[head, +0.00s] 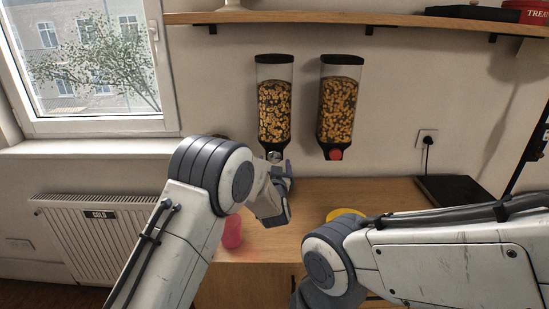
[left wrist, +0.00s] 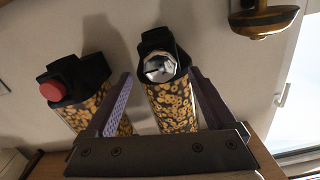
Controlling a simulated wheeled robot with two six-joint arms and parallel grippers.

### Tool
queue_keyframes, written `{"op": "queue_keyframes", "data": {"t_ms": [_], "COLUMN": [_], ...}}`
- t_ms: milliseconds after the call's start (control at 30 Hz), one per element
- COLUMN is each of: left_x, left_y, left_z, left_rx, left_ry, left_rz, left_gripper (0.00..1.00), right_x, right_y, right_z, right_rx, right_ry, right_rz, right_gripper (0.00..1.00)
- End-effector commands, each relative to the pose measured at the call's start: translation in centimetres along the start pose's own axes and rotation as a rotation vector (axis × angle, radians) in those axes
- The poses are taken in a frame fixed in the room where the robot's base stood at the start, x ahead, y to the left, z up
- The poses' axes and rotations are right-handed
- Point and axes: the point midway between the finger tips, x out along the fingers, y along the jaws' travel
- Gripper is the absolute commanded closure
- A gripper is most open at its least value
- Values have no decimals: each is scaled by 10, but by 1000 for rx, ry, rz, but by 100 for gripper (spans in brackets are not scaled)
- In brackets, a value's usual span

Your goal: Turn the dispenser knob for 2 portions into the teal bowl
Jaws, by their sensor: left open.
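Two cereal dispensers hang on the wall. The left dispenser (head: 274,105) has a silver knob (head: 274,156); the right dispenser (head: 338,105) has a red knob (head: 336,154). My left gripper (head: 282,173) is at the left dispenser's knob. In the left wrist view, which is upside down, the open left gripper (left wrist: 160,76) has one finger on each side of the silver knob (left wrist: 160,67). I cannot tell whether they touch it. I cannot clearly make out the teal bowl; my left arm and gripper hide part of the counter under that dispenser. My right gripper is out of view.
A pink-red cup (head: 232,232) and a yellow dish (head: 346,214), partly behind my right arm, are on the wooden counter (head: 385,192). A dark flat appliance (head: 455,190) is at the right. A shelf (head: 350,18) runs above. A brass-coloured object (left wrist: 264,20) shows in the left wrist view.

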Motion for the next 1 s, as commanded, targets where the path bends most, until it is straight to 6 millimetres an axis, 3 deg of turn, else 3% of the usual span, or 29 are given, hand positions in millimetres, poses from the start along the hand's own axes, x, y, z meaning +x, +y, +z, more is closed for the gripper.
{"op": "queue_keyframes", "data": {"t_ms": [200, 567, 700, 800, 1000], "left_x": [22, 26, 26, 26, 26], "left_y": [0, 0, 0, 0, 0], "left_z": [0, 0, 0, 0, 0], "left_rx": [1, 1, 0, 0, 13], "left_ry": [0, -1, -1, 0, 0], "left_rz": [0, 1, 1, 1, 1], "left_gripper": [10, 10, 64, 96, 96], "right_x": [-6, -6, -6, -6, -6], "right_y": [0, 0, 0, 0, 0], "right_z": [0, 0, 0, 0, 0], "right_rx": [0, 0, 0, 0, 0], "right_ry": [0, 0, 0, 0, 0], "right_rz": [0, 0, 0, 0, 0], "right_gripper": [10, 10, 10, 10, 10]}}
